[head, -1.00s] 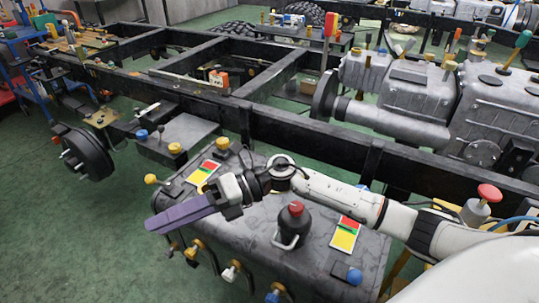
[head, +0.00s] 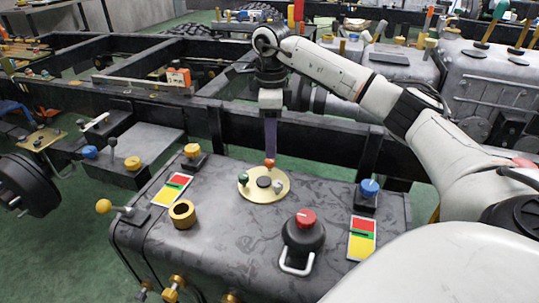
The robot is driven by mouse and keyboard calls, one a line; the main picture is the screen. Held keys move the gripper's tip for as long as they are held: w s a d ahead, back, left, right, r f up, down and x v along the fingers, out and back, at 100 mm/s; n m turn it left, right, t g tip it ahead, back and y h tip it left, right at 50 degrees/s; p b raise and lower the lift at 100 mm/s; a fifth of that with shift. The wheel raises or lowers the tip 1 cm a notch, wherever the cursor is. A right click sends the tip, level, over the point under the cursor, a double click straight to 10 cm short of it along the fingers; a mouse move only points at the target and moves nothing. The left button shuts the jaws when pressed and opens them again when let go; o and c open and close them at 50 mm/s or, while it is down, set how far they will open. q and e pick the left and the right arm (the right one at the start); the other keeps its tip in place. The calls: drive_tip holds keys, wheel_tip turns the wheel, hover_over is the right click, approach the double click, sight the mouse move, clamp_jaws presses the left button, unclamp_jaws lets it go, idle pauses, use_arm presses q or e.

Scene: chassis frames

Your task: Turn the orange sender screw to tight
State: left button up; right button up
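A round brass plate (head: 282,191) lies on top of the dark grey tank, with a dark hub (head: 264,182) at its middle. Small coloured screw heads stand around it. The orange sender screw (head: 269,163) is at the plate's far edge, and a green one (head: 243,178) is at the left. My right gripper (head: 270,154) points down with its purple fingers just above the orange screw, seen edge-on. I cannot tell whether they touch it or how far they are apart. My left gripper is not in view.
The tank (head: 225,240) also carries a black cap with a red top (head: 305,219), a brass ring (head: 182,213), a blue knob (head: 369,188), yellow knobs and red-yellow-green labels. A black chassis rail (head: 330,144) runs behind. The tank's middle is mostly clear.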

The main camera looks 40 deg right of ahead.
sight(270, 165)
wheel_tip(270, 165, down, 5)
drive_tip(key=shift+r+b, duration=0.1)
drive_tip(key=shift+b, duration=0.4)
clamp_jaws()
